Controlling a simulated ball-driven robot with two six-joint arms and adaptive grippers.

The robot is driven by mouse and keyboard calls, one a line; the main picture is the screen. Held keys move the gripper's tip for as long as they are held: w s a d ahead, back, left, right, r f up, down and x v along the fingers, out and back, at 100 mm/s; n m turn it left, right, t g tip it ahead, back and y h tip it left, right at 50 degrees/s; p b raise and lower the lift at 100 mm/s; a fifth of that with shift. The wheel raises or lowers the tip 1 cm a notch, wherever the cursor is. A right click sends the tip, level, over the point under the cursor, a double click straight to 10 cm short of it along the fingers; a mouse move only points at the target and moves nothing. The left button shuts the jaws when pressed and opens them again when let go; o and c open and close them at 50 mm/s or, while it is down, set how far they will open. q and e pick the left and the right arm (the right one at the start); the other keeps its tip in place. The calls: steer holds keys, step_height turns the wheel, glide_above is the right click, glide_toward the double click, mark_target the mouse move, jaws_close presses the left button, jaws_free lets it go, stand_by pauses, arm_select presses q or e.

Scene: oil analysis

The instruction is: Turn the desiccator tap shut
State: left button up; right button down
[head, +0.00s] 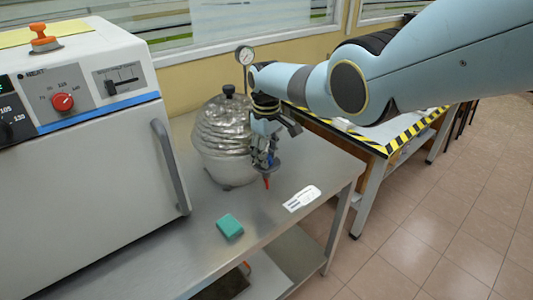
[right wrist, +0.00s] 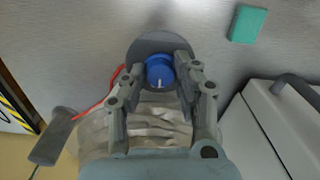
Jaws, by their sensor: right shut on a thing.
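The desiccator (head: 222,135) is a silvery, ribbed vessel with a black knob on its lid, standing on the steel bench. Its tap (right wrist: 160,73) is a blue round knob with a small white mark, in front of a grey disc in the right wrist view. My right gripper (head: 266,160) is at the desiccator's right side, pointing down. In the right wrist view my right gripper (right wrist: 160,78) has its two fingers on either side of the blue tap, shut on it. In the head view the gripper mostly hides the tap. My left gripper is in neither view.
A white oven (head: 95,180) with a grey handle stands at the left. A pressure gauge (head: 245,56) rises behind the desiccator. A green block (head: 230,227) and a white label (head: 302,198) lie on the bench (head: 190,262). A table with black-yellow edging (head: 408,146) stands at the right.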

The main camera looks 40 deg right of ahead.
stand_by(0.5)
steer(key=c, duration=1.3)
jaws_free()
steer(key=shift+o, duration=0.2)
steer(key=shift+r, duration=0.1)
step_height(320, 180, up, 12)
